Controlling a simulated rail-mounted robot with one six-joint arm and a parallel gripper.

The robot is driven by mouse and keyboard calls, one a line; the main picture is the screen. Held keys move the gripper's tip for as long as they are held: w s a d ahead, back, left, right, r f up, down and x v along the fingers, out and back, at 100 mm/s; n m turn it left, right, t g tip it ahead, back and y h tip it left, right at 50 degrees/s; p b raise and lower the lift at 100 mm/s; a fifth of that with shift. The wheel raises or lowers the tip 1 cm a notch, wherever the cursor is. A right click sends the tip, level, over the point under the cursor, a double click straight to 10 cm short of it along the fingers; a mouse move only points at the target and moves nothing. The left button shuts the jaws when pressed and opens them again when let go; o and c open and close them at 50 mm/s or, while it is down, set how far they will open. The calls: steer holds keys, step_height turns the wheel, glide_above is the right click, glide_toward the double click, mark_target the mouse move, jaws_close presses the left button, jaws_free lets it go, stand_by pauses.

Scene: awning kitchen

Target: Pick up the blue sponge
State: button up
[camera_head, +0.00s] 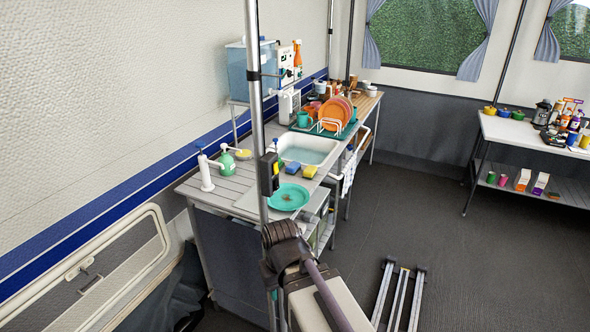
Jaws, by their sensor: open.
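The blue sponge (293,169) is a small block lying on the counter along the front edge of the sink (308,150). A yellow sponge (310,171) lies close to its right. The blue sponge shows clear of the pole, and nothing holds it. I cannot make out my gripper's fingers in this view.
A teal plate (289,197) lies in front of the sponges. A dish rack with orange plates (334,114) stands behind the sink. A vertical metal pole (252,110) stands before the counter. The floor at right is mostly clear.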

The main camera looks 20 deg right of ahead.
stand_by(0.4)
steer(key=o, duration=0.7)
